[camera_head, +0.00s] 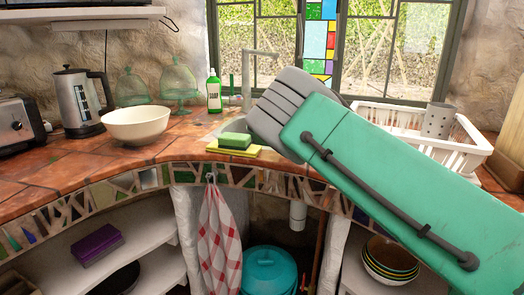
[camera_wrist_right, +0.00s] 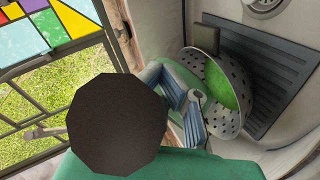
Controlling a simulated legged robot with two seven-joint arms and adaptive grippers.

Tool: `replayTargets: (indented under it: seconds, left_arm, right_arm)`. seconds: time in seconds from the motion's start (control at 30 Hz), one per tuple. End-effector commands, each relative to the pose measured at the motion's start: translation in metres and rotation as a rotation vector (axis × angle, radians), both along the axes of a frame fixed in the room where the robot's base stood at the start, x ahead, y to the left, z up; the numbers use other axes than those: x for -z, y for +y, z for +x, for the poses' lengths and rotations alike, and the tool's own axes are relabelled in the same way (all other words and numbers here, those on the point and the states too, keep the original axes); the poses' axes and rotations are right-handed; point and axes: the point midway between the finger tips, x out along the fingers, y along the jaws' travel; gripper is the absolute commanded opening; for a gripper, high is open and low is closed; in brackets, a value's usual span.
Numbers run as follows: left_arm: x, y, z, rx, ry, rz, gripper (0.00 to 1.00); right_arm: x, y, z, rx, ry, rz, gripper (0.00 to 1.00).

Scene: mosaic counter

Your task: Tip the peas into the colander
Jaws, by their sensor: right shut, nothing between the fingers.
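In the right wrist view a pale perforated colander (camera_wrist_right: 233,122) stands tilted in the picture, with a green mass that looks like peas (camera_wrist_right: 219,84) inside it. My right gripper (camera_wrist_right: 190,100) is shut and empty, its fingers close beside the colander's rim; I cannot tell whether they touch. In the head view my right arm crosses from the right towards the sink and hides its own fingers and the colander. A separate container for peas cannot be made out. My left gripper is in neither view.
A cream bowl (camera_head: 137,125), kettle (camera_head: 80,100) and toaster (camera_head: 19,127) stand on the left counter. A green sponge (camera_head: 235,140) lies at the sink's front edge, near a soap bottle (camera_head: 214,92). A white dish rack (camera_head: 468,148) stands right. A dark many-sided disc (camera_wrist_right: 117,123) blocks part of the wrist view.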

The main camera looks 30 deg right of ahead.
Motion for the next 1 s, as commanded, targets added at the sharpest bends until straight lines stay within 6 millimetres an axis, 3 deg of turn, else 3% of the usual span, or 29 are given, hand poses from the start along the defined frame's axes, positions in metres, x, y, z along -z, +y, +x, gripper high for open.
replayTargets:
  seconds: [0.37,1.0]
  left_arm:
    - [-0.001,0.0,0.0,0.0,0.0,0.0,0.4]
    - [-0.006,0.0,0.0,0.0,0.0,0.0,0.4]
  right_arm:
    - [-0.005,-0.002,0.001,0.0,-0.007,-0.003,0.0]
    - [-0.005,-0.034,-0.005,-0.001,-0.007,-0.002,0.0]
